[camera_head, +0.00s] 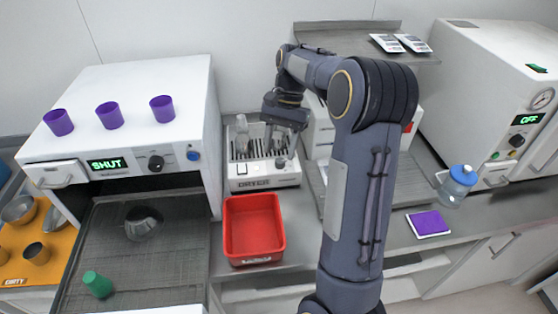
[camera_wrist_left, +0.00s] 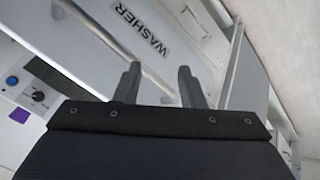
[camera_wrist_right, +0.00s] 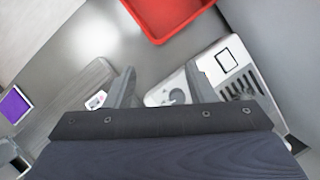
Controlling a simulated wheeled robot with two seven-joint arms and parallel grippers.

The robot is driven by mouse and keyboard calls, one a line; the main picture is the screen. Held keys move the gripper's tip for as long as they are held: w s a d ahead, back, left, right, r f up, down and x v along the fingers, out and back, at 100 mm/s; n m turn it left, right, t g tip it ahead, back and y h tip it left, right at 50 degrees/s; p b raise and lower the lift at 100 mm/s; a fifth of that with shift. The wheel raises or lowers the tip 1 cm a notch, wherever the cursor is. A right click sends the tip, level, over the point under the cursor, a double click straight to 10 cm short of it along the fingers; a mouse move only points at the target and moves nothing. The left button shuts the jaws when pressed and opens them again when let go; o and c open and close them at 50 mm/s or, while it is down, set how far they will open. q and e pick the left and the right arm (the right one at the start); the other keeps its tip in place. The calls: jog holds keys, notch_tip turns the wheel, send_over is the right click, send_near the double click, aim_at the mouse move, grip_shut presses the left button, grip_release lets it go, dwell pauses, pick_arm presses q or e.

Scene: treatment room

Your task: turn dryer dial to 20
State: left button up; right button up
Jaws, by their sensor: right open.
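The white dryer (camera_head: 262,180) stands on the counter behind the red bin, with a "DRYER" label on its front. Its dial (camera_head: 280,163) is at the right of the front; in the right wrist view the grey dial (camera_wrist_right: 177,97) shows between my fingers, partly hidden by my gripper. Its pointer reading is too small to tell. My right gripper (camera_head: 281,148) is open and empty, pointing down just above the dial; contact cannot be told. In the left wrist view my left gripper (camera_wrist_left: 160,82) is open and empty, facing the washer (camera_wrist_left: 120,45).
A red bin (camera_head: 253,230) sits in front of the dryer. A white machine reading SHUT (camera_head: 130,100) is at left with purple cups on top. A glass flask (camera_head: 242,133) stands in the dryer rack. A purple pad (camera_head: 429,223) and blue-capped bottle (camera_head: 457,185) are at right.

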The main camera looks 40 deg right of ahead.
jog(key=s+a+r+b, duration=0.1)
jog(key=s+a+r, duration=0.2)
jog(key=s+a, duration=0.2)
jog(key=shift+s, duration=0.35)
dwell(0.3)
